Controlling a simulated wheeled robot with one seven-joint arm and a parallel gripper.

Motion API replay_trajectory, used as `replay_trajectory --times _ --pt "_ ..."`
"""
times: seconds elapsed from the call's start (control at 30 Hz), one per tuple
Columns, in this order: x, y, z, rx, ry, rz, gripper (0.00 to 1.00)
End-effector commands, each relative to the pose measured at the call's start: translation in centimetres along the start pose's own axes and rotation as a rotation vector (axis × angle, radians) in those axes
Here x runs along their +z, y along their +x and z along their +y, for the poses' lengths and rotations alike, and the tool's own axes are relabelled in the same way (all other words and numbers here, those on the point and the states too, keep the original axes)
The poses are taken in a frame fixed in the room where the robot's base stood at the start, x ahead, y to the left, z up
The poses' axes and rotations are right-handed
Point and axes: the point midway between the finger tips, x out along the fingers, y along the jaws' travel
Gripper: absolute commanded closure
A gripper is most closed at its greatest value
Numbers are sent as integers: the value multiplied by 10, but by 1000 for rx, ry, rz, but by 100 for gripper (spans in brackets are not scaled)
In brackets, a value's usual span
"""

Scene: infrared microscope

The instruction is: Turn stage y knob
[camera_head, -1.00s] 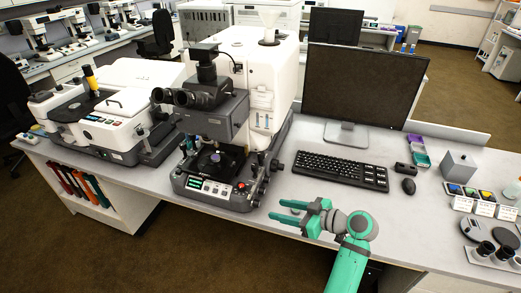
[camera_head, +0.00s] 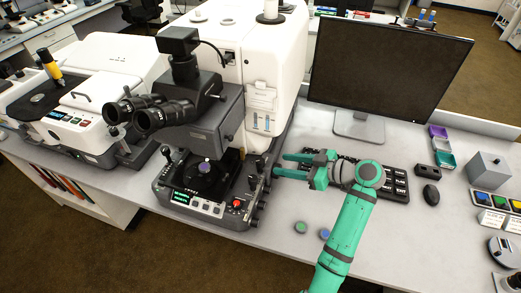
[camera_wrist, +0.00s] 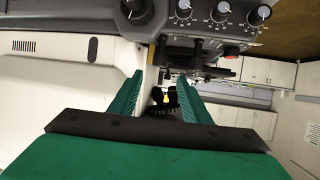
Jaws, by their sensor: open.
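The infrared microscope (camera_head: 215,130) stands left of my arm, its dark base carrying a stage with a purple round piece (camera_head: 206,167). Small dark knobs (camera_head: 262,172) line the right side of its base; I cannot tell for sure which one is the stage y knob. My gripper (camera_head: 280,165) is open, with its green fingers pointing left at this side, close to the knobs. In the wrist view a dark ridged knob with a yellow mark (camera_wrist: 165,97) shows between the open fingers. Contact is not visible. Larger scaled dials (camera_wrist: 220,12) show along the top of that view.
The keyboard (camera_head: 396,185) lies behind and right of my gripper, partly covered by it. A monitor (camera_head: 385,75) stands behind.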

Motion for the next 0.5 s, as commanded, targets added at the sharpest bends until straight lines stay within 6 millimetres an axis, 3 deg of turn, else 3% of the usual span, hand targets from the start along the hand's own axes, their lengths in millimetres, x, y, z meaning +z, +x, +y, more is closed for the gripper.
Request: replay_trajectory --times 0.17,0.5 --pt "0 15 -1 -3 1 -1 57" --pt "0 74 -1 -3 0 -1 57"
